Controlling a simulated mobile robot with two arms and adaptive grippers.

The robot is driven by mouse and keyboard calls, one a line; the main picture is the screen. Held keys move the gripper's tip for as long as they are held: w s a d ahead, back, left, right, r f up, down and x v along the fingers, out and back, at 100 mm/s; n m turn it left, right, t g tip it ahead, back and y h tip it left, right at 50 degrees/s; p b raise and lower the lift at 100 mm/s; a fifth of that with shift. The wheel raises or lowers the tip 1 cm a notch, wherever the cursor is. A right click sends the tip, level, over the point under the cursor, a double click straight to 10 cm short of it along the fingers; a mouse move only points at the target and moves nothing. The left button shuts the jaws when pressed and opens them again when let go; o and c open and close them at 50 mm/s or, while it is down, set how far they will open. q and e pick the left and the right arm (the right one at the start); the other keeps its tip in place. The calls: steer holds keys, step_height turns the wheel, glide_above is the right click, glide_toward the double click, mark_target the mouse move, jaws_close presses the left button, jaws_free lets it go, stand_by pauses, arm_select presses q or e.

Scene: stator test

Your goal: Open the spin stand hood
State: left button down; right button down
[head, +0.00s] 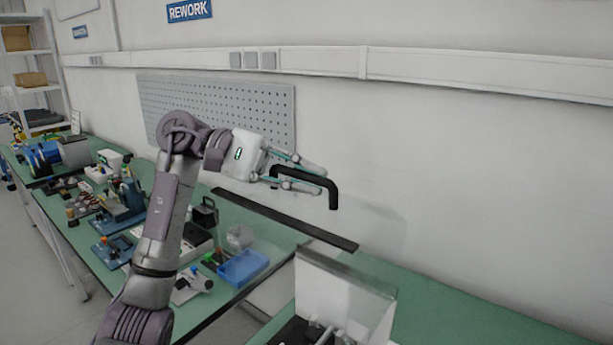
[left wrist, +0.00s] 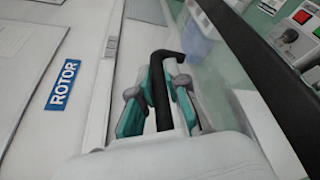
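The spin stand hood is a see-through panel with a long dark edge bar (head: 285,219), right of centre in the head view. Its clear pane is hard to make out against the wall. A black bent hood handle (head: 318,179) stands out from it. My left gripper (head: 318,180) has its two fingers on either side of this handle. In the left wrist view the handle (left wrist: 158,92) runs between the teal and grey fingers (left wrist: 157,82), which close in on it and appear to touch it. The dark bar (left wrist: 258,82) crosses the right of that view. My right gripper is out of view.
Below the bar stands a white upright panel (head: 335,290) with a clear top. A blue bin (head: 243,267) and several tools and devices crowd the green bench at left. A control box with a red button (left wrist: 300,17) shows in the wrist view. Bench at lower right (head: 470,310) is clear.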

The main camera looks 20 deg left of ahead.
arm_select(q)
steer(key=shift+f+b, duration=0.2)
steer(key=shift+b, duration=0.2)
steer(key=s+a+f+m+h+b, duration=0.1)
steer(key=s+f+b, duration=0.3)
steer(key=b, duration=0.9)
steer(key=s+a+m, duration=0.1)
steer(key=s, duration=0.2)
steer(key=shift+a+f+m+t, duration=0.3)
steer(key=shift+f+m+t, duration=0.1)
steer(key=c, duration=1.4)
jaws_free()
steer(key=shift+c, duration=0.2)
